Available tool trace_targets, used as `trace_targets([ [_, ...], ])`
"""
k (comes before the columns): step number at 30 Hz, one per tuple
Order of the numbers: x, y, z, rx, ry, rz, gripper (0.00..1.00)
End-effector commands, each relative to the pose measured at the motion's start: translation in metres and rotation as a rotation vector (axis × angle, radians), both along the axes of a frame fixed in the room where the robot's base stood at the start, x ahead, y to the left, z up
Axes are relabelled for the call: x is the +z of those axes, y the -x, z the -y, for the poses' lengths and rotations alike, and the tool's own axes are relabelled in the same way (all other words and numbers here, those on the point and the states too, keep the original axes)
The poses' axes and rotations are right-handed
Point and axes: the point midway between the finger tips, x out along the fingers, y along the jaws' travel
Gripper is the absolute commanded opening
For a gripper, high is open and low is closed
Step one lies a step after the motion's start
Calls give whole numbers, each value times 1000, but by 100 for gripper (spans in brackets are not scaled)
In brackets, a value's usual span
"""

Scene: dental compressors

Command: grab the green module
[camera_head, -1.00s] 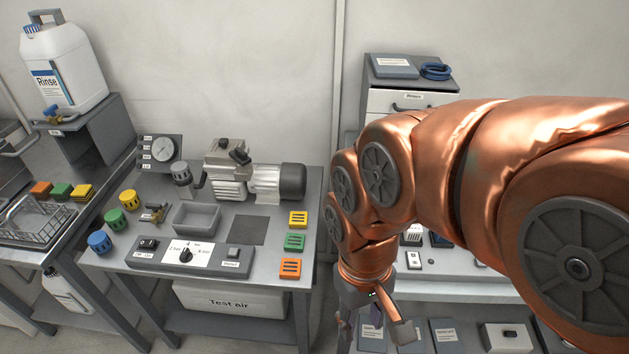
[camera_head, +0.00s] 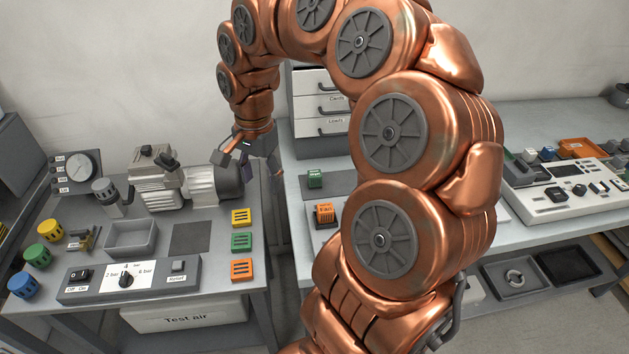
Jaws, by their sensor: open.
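A flat green module (camera_head: 242,243) with dark slots lies at the right edge of the left bench, between a yellow module (camera_head: 240,217) above it and an orange module (camera_head: 242,269) below it. A small green block (camera_head: 315,179) sits on a dark pad on the right bench, near an orange block (camera_head: 324,213). My gripper (camera_head: 247,168) is open and points down, in front of the motor end of the compressor in the picture. It appears well above the green module and apart from it. Its fingers are small and partly dark here.
The compressor (camera_head: 160,180), a grey tray (camera_head: 131,238) and a switch panel (camera_head: 128,280) stand on the left bench (camera_head: 215,290). Drawers (camera_head: 318,103) stand behind. A control console (camera_head: 565,188) is at the right. My arm hides much of the right bench.

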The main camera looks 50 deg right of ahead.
Motion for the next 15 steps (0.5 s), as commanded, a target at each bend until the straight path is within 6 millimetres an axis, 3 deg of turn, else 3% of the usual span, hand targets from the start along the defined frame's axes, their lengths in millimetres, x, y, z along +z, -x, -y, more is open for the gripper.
trace_targets([
  [3,-14,-23,53,-290,0,6,60],
  [9,-36,-33,129,-703,15,1,60],
  [15,-49,-30,168,-913,28,-6,60],
])
